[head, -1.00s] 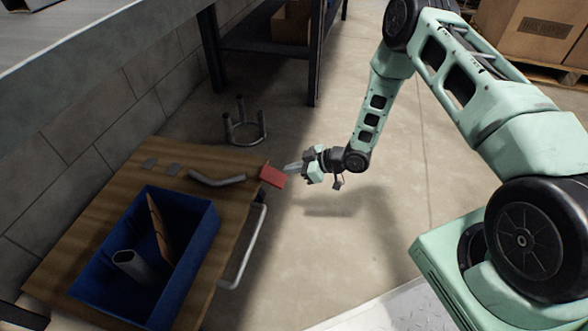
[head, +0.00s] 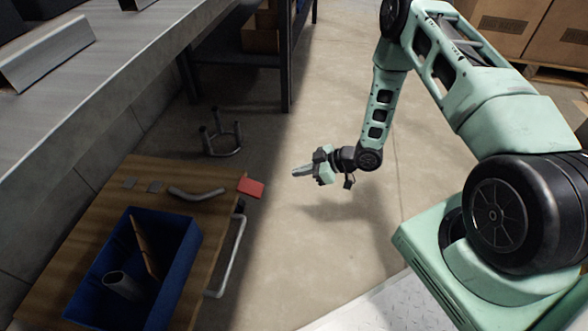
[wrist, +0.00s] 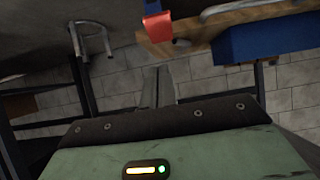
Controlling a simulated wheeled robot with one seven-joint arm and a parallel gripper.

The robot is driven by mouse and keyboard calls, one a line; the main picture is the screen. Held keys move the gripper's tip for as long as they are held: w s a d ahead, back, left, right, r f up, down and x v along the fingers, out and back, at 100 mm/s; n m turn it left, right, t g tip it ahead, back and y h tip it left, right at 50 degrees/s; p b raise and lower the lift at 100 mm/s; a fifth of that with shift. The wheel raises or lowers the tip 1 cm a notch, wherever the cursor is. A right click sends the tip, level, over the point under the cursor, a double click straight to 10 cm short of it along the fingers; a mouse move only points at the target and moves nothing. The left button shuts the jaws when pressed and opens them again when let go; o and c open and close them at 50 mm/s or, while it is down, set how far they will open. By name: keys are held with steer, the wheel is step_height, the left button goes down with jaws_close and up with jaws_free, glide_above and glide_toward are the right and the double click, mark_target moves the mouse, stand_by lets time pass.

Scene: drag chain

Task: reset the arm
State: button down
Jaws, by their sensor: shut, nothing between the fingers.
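My arm (head: 380,105) is mint green and black and reaches down from the upper right in the head view. My gripper (head: 302,172) is shut and empty. It hangs over the open floor, to the right of the wooden cart and apart from it. In the wrist view the shut fingers (wrist: 158,88) point away from the green gripper body (wrist: 170,155) and touch nothing.
The wooden cart (head: 85,215) carries a blue bin (head: 185,255) with a tube and a brown board, a bent grey tube (head: 197,193) and a red piece (head: 251,187). A metal stand (head: 222,145) is behind. The floor (head: 300,235) below my gripper is clear.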

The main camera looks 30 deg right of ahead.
steer(key=shift+w, duration=0.1)
stand_by(0.4)
steer(key=w+a+r+g+h, duration=0.1)
steer(key=w+a+r+h, duration=0.15)
steer(key=r, duration=0.25)
steer(key=w+a+r+h, duration=0.1)
steer(key=a+r, duration=0.2)
steer(key=r, duration=0.3)
steer(key=s+a+r+m+g+h, duration=0.1)
steer(key=s+a+r, duration=0.1)
steer(key=r, duration=0.2)
steer(key=s+a+r+g+h, duration=0.1)
steer(key=s+a+r+h, duration=0.1)
steer(key=s+r, duration=0.15)
steer(key=s+a+r+m+g+h, duration=0.1)
steer(key=s+r, duration=0.4)
steer(key=s, duration=0.4)
steer(key=s+a+r+g+h+p, duration=0.1)
steer(key=s+a+r+g, duration=0.1)
steer(key=s+r, duration=0.5)
steer(key=s+a+r+m+g+h, duration=0.1)
steer(key=s+r, duration=0.3)
steer(key=s, duration=0.6)
step_height(320, 180, up, 36)
steer(key=p, duration=3.7)
steer(key=shift+a+r, duration=0.15)
steer(key=shift+r, duration=0.1)
steer(key=shift+y, duration=0.25)
